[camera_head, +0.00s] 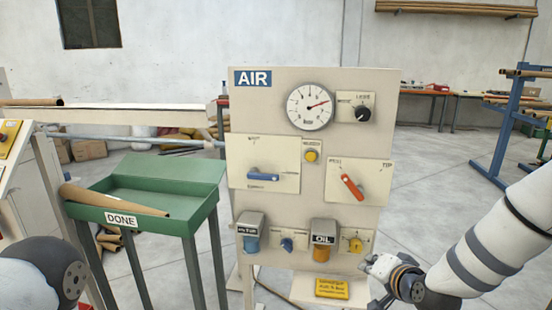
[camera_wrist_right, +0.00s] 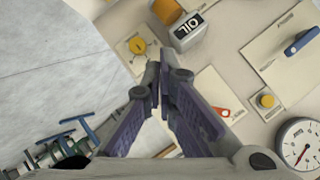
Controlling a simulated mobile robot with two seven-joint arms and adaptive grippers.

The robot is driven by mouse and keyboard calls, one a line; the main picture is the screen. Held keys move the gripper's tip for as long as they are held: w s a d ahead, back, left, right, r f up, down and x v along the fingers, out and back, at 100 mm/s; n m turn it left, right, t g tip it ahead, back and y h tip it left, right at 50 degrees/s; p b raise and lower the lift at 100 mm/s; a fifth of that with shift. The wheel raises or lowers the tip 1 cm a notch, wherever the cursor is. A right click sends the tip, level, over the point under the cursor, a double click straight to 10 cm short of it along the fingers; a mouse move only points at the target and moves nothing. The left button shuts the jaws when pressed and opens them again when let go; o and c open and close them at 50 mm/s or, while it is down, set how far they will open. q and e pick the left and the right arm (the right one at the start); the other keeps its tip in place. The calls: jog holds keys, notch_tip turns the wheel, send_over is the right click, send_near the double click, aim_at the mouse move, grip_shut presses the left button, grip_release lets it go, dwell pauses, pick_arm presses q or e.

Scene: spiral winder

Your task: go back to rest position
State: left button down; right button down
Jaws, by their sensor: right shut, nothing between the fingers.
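The panel carries a gauge (camera_head: 310,106), a blue lever (camera_head: 263,176), a red lever (camera_head: 352,188) and an OIL unit (camera_head: 322,240). A green DONE tray (camera_head: 190,172) holding a brown tube (camera_head: 110,200) stands left. Open floor lies right, before a blue rack (camera_head: 505,125).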

jog(key=s+a+f+n+g, duration=0.3)
jog(key=s+f+g, duration=0.2)
jog(key=s+f, duration=0.75)
jog(key=s+f+n+g, duration=0.1)
jog(key=s+g, duration=0.2)
jog(key=s, duration=0.9)
jog(key=s+f+n+g, duration=0.2)
jog(key=s+g, duration=0.1)
jog(key=s, duration=0.9)
jog(key=s+d+f+n+g, duration=0.1)
jog(key=s+f+g, duration=0.1)
jog(key=s, duration=0.9)
jog(key=shift+s+n+g+h, duration=0.4)
jog(key=shift+g, duration=0.1)
jog(key=shift+w, duration=0.1)
